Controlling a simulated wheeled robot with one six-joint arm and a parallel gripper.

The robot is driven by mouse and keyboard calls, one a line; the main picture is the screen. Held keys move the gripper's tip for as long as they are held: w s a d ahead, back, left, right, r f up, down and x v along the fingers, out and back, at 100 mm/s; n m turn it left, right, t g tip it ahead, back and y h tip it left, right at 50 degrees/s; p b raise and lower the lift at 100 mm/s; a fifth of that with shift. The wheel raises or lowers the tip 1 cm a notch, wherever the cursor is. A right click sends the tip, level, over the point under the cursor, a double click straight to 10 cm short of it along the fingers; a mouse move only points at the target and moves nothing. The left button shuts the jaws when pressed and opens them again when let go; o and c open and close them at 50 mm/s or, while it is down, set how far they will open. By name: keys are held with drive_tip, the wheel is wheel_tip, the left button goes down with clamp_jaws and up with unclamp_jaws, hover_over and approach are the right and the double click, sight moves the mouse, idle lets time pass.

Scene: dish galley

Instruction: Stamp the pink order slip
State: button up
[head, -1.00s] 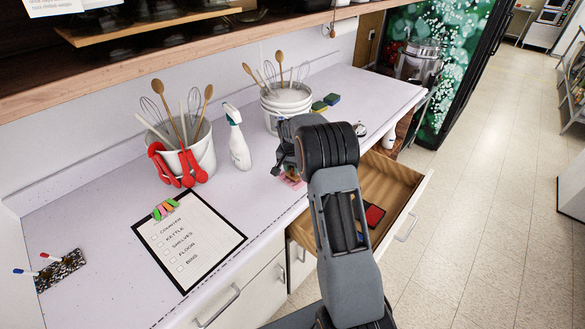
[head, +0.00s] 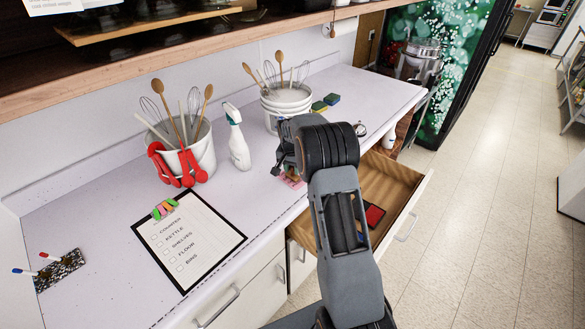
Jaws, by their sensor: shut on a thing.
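The pink order slip (head: 293,181) lies on the white counter near its front edge, mostly hidden by my arm and gripper. My gripper (head: 278,168) is low over the slip, with its fingers close to the counter. It is shut on a small dark thing that I take to be the stamp, though my gripper hides most of it. I cannot tell whether it touches the paper. The open wooden drawer (head: 384,184) below holds a red ink pad (head: 374,215) and a blue thing partly behind my arm.
A spray bottle (head: 237,142), a bucket of utensils with red gloves (head: 180,160) and a checklist clipboard (head: 188,240) stand or lie to the left. Another utensil bucket (head: 287,108), sponges (head: 326,103) and a bell (head: 360,130) are behind. The open drawer juts out at right.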

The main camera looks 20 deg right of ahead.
drive_tip(key=shift+s, duration=0.1)
drive_tip(key=shift+r+p, duration=2.05)
drive_tip(key=shift+r, duration=1.45)
drive_tip(key=shift+f, duration=0.1)
